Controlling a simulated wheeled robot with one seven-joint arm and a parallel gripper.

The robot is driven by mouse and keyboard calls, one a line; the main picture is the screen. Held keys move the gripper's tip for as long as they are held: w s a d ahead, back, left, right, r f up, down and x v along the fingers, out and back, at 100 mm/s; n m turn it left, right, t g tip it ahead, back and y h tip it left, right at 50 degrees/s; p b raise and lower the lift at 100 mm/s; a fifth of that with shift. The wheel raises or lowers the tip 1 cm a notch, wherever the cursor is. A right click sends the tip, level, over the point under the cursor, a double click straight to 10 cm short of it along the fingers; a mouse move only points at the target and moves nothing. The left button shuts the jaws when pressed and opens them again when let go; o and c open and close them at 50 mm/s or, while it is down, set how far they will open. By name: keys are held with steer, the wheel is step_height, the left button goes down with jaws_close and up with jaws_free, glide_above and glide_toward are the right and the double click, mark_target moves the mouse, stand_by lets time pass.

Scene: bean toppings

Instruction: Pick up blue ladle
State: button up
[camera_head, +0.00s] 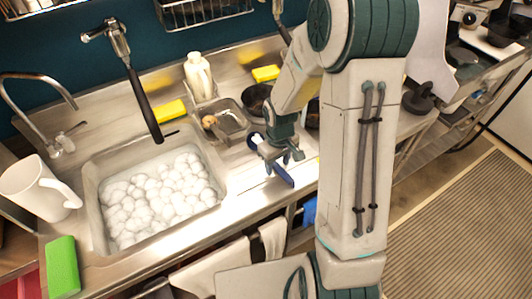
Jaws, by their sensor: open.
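My gripper (270,158) is open over the steel counter, just right of the sink. Dark blue parts show at its end, and I cannot tell whether they are its fingers or part of a ladle. I cannot make out a blue ladle with certainty; my arm hides some of the counter behind the gripper. Nothing is clearly held.
A white bottle (199,75), yellow sponges (170,111) and a small steel basin (232,118) stand behind. A black-handled sprayer (145,104) hangs over the sink.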

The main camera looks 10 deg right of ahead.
jaws_close()
steer(key=shift+r, duration=0.15)
